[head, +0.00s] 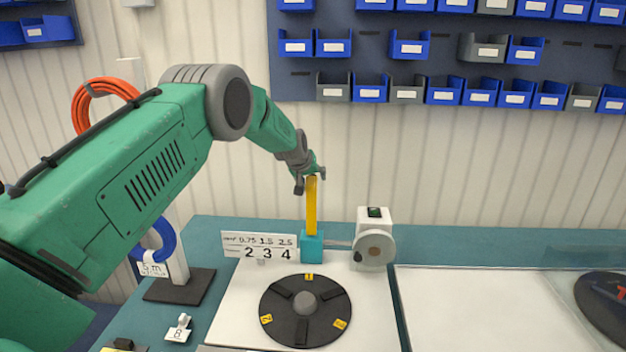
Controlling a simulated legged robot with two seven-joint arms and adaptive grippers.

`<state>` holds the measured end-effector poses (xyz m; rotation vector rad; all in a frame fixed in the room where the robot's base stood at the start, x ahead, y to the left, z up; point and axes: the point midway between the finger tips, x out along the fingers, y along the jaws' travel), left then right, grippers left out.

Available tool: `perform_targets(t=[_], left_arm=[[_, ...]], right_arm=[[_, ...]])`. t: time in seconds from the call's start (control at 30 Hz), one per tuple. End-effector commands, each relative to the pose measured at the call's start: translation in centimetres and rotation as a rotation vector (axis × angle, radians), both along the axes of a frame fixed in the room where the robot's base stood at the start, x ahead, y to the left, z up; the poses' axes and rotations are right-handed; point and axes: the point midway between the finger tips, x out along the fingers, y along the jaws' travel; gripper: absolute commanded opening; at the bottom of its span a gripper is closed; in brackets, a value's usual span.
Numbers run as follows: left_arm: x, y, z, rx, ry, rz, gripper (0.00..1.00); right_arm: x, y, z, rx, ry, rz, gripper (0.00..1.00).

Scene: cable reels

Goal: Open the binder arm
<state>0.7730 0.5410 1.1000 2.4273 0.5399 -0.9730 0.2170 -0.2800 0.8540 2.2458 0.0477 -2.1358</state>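A yellow upright bar (311,208), which looks like the binder arm, stands vertically on a teal block (312,246) behind the round black reel plate. My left gripper (311,181) is at the top of the yellow bar. Its fingers are spread, one on each side of the bar's upper end, and look wider apart than the bar. Whether either finger touches the bar is too small to tell. My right gripper is not in view.
A black turntable (282,318) with numbered yellow tags lies in front on a white board. A white device with a grey disc (375,229) stands right of the block. A number sign (252,246) stands left. Blue cable (160,240) hangs on a stand at left.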

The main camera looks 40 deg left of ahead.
Motion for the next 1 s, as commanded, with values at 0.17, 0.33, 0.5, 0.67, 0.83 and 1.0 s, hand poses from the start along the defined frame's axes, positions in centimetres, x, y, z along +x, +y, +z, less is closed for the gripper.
perform_targets(t=[0.17, 0.33, 0.5, 0.67, 0.83, 1.0], left_arm=[[-0.1, -0.2, 0.0, -0.001, 0.004, -0.001, 0.46], [-1.1, -0.5, 1.1, -0.001, 0.003, -0.002, 0.46], [-3.2, -1.0, 3.4, -0.002, 0.002, -0.001, 0.46], [-5.3, -1.4, 5.7, -0.002, 0.001, 0.000, 0.46], [-7.0, -1.8, 7.4, -0.002, 0.001, 0.000, 0.46], [-7.9, -1.9, 8.3, -0.002, 0.001, 0.000, 0.46]], right_arm=[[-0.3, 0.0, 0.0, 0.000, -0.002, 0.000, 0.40], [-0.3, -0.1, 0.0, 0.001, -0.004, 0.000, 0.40], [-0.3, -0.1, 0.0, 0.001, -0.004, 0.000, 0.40], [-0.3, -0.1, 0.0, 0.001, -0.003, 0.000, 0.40], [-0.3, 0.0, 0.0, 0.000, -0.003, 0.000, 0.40], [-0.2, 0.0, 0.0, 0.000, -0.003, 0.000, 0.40]])
